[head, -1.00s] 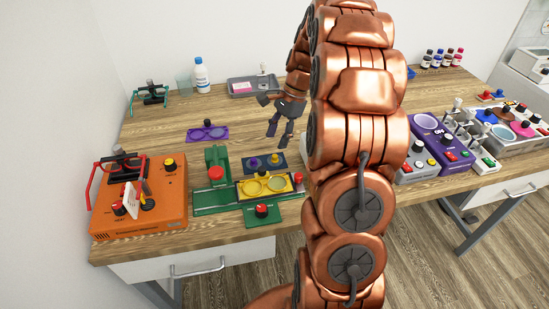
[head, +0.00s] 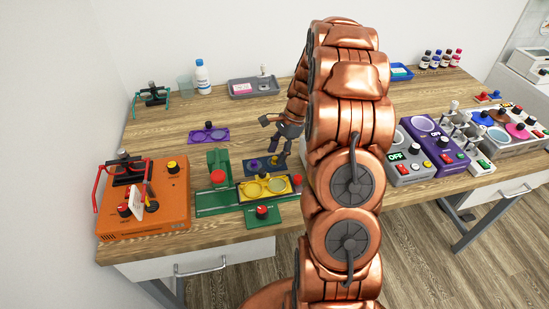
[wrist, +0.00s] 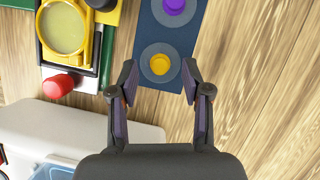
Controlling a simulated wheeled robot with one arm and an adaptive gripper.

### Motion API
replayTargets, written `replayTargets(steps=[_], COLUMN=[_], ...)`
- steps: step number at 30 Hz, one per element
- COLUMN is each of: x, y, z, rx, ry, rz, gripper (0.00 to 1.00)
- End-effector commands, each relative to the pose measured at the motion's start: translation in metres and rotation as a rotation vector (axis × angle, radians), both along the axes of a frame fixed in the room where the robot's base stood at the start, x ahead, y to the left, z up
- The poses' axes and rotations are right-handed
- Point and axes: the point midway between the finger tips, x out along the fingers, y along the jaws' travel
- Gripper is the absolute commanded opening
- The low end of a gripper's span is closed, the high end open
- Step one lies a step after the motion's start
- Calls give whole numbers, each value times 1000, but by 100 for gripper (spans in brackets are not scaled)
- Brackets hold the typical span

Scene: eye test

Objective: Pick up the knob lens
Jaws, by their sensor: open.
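The likely knob lens is a grey round disc with a yellow knob (wrist: 160,64) on a dark blue plate (wrist: 147,88). A similar disc with a purple knob (wrist: 174,6) lies beside it on the plate. In the head view the blue plate (head: 248,170) lies behind the yellow two-ring holder (head: 283,186), with the purple knob (head: 255,164) at its left. My gripper (wrist: 160,80) is open and empty, its fingertips on either side of the yellow-knob disc in the wrist view. In the head view my gripper (head: 279,151) hangs over the plate's right part.
A green base (head: 215,201) with a red knob stands left of the plate, and an orange box (head: 170,205) further left. A purple plate (head: 208,135) lies behind. Purple and grey devices (head: 436,148) stand right of my arm.

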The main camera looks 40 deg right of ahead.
Motion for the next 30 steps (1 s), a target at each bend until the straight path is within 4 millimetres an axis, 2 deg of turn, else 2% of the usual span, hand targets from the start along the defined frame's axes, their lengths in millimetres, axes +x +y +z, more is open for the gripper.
replayTargets(steps=[4, 10, 23, 30], x=[0, 1, 1, 1], y=[6, 6, 5, 5], z=[-11, -13, -12, -12], rx=[0, -1, -1, -1], ry=[1, -1, -1, -1], rz=[1, 1, 1, 1], gripper=[48, 48, 5, 2])
